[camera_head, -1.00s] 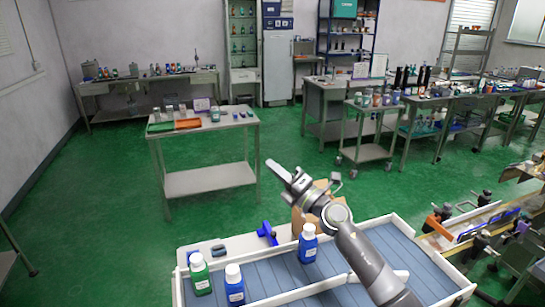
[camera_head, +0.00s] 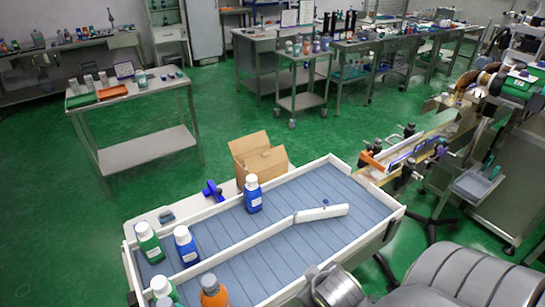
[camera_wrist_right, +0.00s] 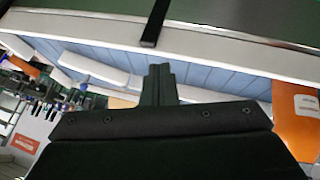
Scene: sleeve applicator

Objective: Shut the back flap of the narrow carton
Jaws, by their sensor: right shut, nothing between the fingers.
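A brown cardboard carton (camera_head: 270,163) stands just beyond the far rail of the conveyor in the head view. At least one flap (camera_head: 249,144) stands up at its back left. The other flaps are too small to tell apart clearly. My right gripper (camera_wrist_right: 158,85) shows in the right wrist view, its dark fingers shut together and empty. It is not seen in the head view. The carton cannot be made out in the right wrist view. My left gripper is in neither view.
A conveyor with blue slats (camera_head: 330,185) and white rails carries a blue bottle (camera_head: 253,197) near the carton. A blue clamp knob (camera_head: 212,191) sits left of the carton.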

